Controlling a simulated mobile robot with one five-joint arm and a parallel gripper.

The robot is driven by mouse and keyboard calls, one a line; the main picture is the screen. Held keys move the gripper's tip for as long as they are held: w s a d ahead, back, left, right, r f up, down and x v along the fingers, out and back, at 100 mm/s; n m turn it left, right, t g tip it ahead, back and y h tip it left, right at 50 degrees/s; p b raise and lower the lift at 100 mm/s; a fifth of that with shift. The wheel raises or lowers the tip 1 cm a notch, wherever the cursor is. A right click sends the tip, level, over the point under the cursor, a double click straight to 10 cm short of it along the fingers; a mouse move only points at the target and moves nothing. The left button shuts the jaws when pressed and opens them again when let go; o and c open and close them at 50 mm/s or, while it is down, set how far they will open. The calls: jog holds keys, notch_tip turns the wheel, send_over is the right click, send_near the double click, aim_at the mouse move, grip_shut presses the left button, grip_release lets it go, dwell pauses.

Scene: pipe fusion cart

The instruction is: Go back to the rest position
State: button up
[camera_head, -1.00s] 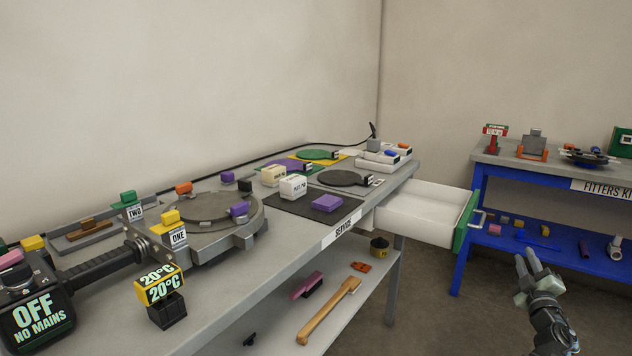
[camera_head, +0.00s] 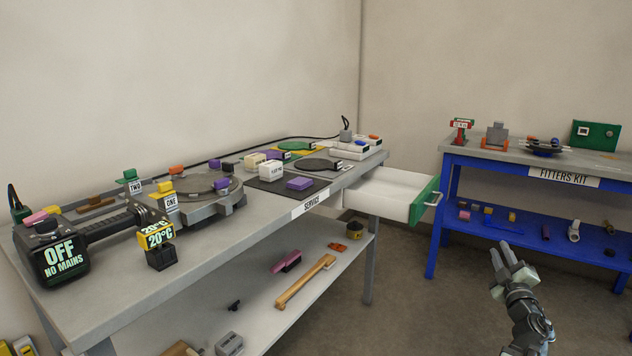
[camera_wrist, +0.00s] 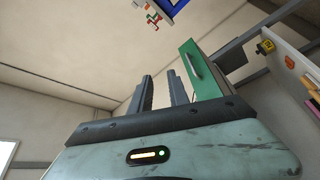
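My gripper (camera_head: 502,252) is raised over open floor at the right of the head view, between the two benches. It points up and is empty. In the wrist view its two dark fingers (camera_wrist: 162,88) stand apart with a clear gap between them. The open white drawer (camera_head: 385,196) with a green front (camera_head: 423,203) juts from the service bench, up and left of my gripper. The green front also shows beyond the fingers in the tilted wrist view (camera_wrist: 200,70). My gripper appears clear of the drawer.
The grey service bench (camera_head: 130,262) fills the left, carrying a heater plate, pads and coloured blocks. A brush and a wooden-handled tool (camera_head: 305,281) lie on its lower shelf. The blue fitters' kit bench (camera_head: 545,218) stands at the back right. Floor between the benches is clear.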

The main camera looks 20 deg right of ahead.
jog(key=w+a+f+t+y, duration=0.1)
jog(key=w+a+y, duration=0.2)
jog(key=w+a, duration=1.2)
jog(key=w+a+t+y, duration=0.1)
jog(key=w+a+y, duration=0.3)
jog(key=w+a, duration=1.05)
jog(key=w+a+f+m+g, duration=0.1)
jog(key=a+f+g, duration=0.15)
jog(key=a, duration=0.45)
jog(key=w+a+f+m+g, duration=0.1)
jog(key=a+f+m, duration=0.1)
jog(key=a+f, duration=0.3)
jog(key=s+a+f+m+g, duration=0.25)
jog(key=a+f+g, duration=0.25)
jog(key=a+f, duration=0.55)
jog(key=s+a+f+g+y, duration=0.2)
jog(key=s+a+f+g, duration=0.25)
jog(key=s, duration=0.45)
jog(key=s+a+f+g+y, duration=0.2)
jog(key=s+a+f+g, duration=0.25)
jog(key=s, duration=0.45)
notch_tip(320, 180, up, 36)
jog(key=s+d+g+p, duration=0.1)
jog(key=p, duration=3.5)
jog(key=shift+s+g+p, duration=0.2)
jog(key=shift+g+p, duration=0.1)
jog(key=shift+g, duration=0.05)
